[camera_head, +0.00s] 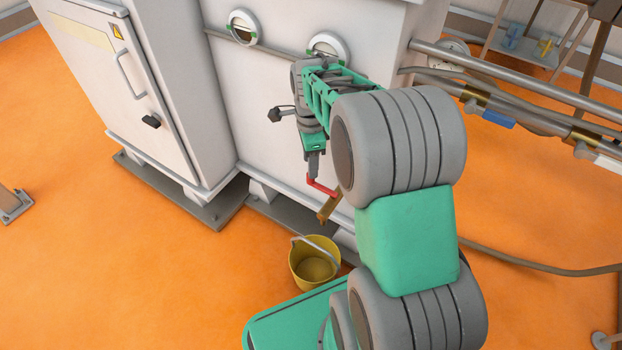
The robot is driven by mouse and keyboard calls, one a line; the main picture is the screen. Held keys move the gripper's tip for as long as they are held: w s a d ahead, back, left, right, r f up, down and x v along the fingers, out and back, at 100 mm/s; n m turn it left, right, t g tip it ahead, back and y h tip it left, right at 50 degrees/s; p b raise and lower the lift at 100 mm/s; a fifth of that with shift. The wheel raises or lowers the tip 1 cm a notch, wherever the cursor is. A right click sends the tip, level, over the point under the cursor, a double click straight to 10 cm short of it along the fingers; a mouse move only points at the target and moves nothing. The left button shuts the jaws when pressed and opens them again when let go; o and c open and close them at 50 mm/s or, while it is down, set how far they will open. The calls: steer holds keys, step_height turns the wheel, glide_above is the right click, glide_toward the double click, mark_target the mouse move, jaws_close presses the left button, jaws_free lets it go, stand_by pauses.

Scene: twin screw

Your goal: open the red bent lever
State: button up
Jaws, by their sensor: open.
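The red bent lever (322,188) sits low on the front of the white machine, on a brass-coloured pipe outlet (328,207). My gripper (313,176) points down right at the lever's upper left end. The fingers are small in this view, and I cannot tell whether they touch the lever. My gripper is open. My arm crosses the right of the picture and hides part of the machine behind it.
A yellow bucket (314,262) stands on the orange floor below the outlet. A white cabinet (130,85) with a handle is at the left. Pipes with a blue-handled valve (498,119) run along the right. Floor at the lower left is clear.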

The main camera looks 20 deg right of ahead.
step_height(320, 180, down, 5)
steer(key=shift+f+b, duration=0.1)
steer(key=shift+b, duration=0.85)
jaws_close()
stand_by(0.6)
